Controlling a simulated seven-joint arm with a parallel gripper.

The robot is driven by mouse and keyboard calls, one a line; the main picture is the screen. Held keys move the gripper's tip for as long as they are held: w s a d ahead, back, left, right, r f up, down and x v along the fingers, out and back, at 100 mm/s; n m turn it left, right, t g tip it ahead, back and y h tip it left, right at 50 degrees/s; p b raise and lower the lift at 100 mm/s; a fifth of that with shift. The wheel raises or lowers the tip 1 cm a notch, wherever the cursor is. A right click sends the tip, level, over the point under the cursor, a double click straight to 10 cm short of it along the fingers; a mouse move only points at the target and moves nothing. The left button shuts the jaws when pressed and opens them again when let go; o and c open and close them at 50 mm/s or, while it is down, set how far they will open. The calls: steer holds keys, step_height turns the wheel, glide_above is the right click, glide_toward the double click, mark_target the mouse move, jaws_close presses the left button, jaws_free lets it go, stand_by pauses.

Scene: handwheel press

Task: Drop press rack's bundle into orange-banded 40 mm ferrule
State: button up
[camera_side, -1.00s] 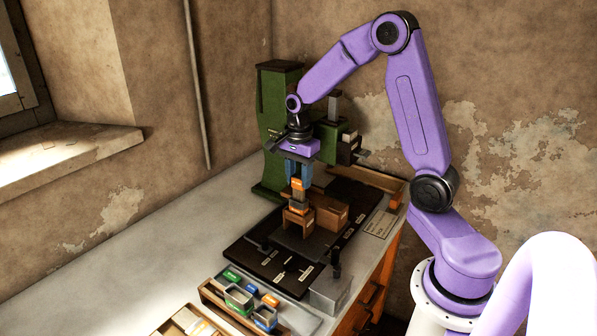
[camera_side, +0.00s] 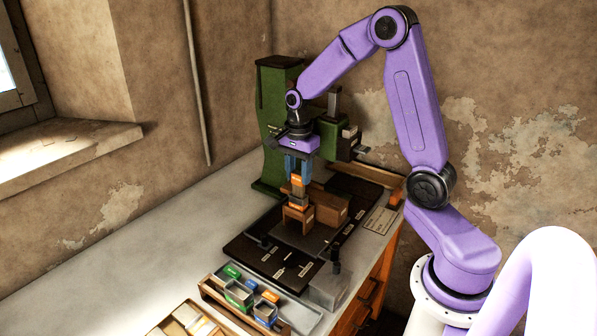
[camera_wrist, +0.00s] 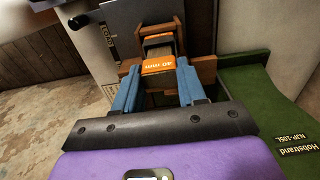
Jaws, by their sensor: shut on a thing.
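My gripper (camera_side: 297,174) is shut on a bundle with an orange 40 mm band (camera_wrist: 158,65), its blue fingers on either side. In the side view the bundle (camera_side: 297,181) hangs upright, orange at the top and grey-brown below. Directly under it, a second orange-banded piece, the ferrule (camera_side: 299,204), stands in a small wooden holder (camera_side: 298,217). In the wrist view the holder (camera_wrist: 160,28) frames the bundle's far end. I cannot tell whether the bundle's lower end is inside the ferrule or just above it.
The green press (camera_side: 273,130) stands close behind and left of my gripper. A brown wooden block (camera_side: 331,208) sits right of the holder. In front, a wooden tray (camera_side: 222,309) holds green, blue and orange pieces. The left of the bench (camera_side: 150,235) is clear.

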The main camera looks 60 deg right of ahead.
mark_target(299, 181)
steer(key=shift+f, duration=0.1)
steer(key=shift+f, duration=1.85)
steer(key=shift+f, duration=0.2)
steer(key=o, duration=1.1)
steer(key=shift+r, duration=0.1)
step_height(299, 181, up, 17)
steer(key=shift+r, duration=0.15)
